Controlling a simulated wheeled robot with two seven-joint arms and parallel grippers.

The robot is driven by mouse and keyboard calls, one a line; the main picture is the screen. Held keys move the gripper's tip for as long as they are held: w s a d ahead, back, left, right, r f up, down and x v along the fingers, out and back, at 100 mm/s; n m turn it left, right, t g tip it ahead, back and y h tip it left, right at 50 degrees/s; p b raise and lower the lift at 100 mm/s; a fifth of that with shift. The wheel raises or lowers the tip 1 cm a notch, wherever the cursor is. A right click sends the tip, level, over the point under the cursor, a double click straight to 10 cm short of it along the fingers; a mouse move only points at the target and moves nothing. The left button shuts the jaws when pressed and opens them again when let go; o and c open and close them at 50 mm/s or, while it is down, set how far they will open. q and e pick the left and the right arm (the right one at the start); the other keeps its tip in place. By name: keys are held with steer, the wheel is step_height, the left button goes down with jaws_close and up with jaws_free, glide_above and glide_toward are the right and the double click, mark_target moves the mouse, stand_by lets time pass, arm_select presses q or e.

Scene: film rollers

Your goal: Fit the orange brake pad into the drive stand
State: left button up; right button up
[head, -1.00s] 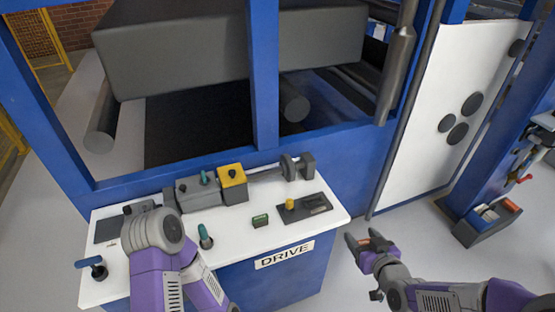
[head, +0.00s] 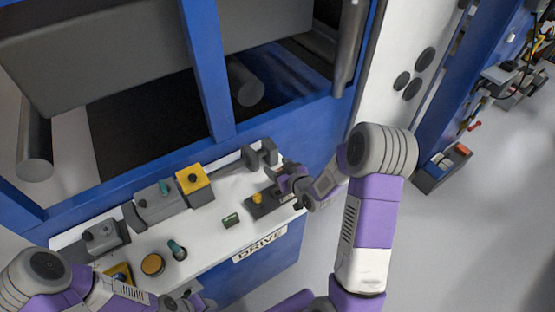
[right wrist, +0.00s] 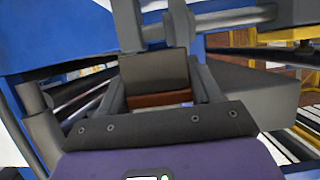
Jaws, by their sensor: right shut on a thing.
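The drive stand (head: 205,238) is a white-topped blue bench with a DRIVE label. Dark grey brackets (head: 262,155) stand at its back right, at the end of a rod. My right gripper (head: 281,178) is over the stand's right end, close in front of these brackets. In the right wrist view its fingers are shut on the orange brake pad (right wrist: 160,99), which shows as a brown-orange strip between them. A dark grey block (right wrist: 153,72) shows just beyond the pad; I cannot tell whether they touch. In the head view the pad is hidden.
On the stand are a yellow box (head: 194,185), a grey box (head: 159,201), a small green block (head: 231,220), a teal-handled knob (head: 177,250) and a black panel with a yellow knob (head: 258,199). A blue post rises behind. A grey bin (head: 430,178) is on the floor at right.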

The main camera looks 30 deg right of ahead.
steer(key=shift+d+f, duration=0.15)
steer(key=shift+d, duration=0.1)
steer(key=shift+w+f+b, duration=0.1)
steer(key=shift+f+b, duration=1.95)
steer(key=shift+f, duration=1.45)
steer(key=shift+f+b, duration=0.8)
steer(key=shift+b, duration=0.15)
steer(key=shift+f+b, duration=0.15)
steer(key=shift+b, duration=0.55)
steer(key=o, duration=1.3)
steer(key=shift+o, duration=0.5)
